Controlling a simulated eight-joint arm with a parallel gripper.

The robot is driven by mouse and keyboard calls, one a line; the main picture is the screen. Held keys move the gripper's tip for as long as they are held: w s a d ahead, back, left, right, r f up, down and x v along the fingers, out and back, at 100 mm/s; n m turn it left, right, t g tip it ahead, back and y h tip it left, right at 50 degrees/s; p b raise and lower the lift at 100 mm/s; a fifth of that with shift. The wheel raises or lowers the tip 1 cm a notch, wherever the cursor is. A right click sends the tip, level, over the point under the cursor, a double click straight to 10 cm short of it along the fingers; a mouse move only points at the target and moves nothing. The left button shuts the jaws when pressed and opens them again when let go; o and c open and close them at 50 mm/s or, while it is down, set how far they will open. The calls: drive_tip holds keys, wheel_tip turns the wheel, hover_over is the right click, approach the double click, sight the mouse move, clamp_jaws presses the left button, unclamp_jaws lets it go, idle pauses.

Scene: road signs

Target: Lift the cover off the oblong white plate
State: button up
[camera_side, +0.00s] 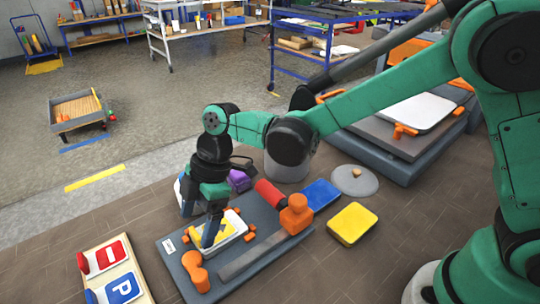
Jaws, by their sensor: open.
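A white plate (236,221) with rounded corners and yellow patches on it lies on a dark grey board (262,213), between small orange clamps (249,233). My gripper (200,226) points down over the left part of this plate, open, with a bluish finger in front of it. The gripper hides part of the plate. I cannot tell whether a finger touches it, or which layer is the cover. A larger oblong white plate (419,111) lies on a grey stand at the back right with orange clamps beside it. A round grey lid (355,181) with a small knob lies on the floor.
Red and blue signs (122,288) stand on a wooden tray at the front left.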

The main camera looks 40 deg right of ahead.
sight(196, 232)
drive_tip(key=shift+x, duration=1.4)
drive_tip(key=c, duration=1)
drive_tip(key=shift+r, duration=0.1)
wheel_tip(196, 232, up, 23)
drive_tip(key=shift+r, duration=0.2)
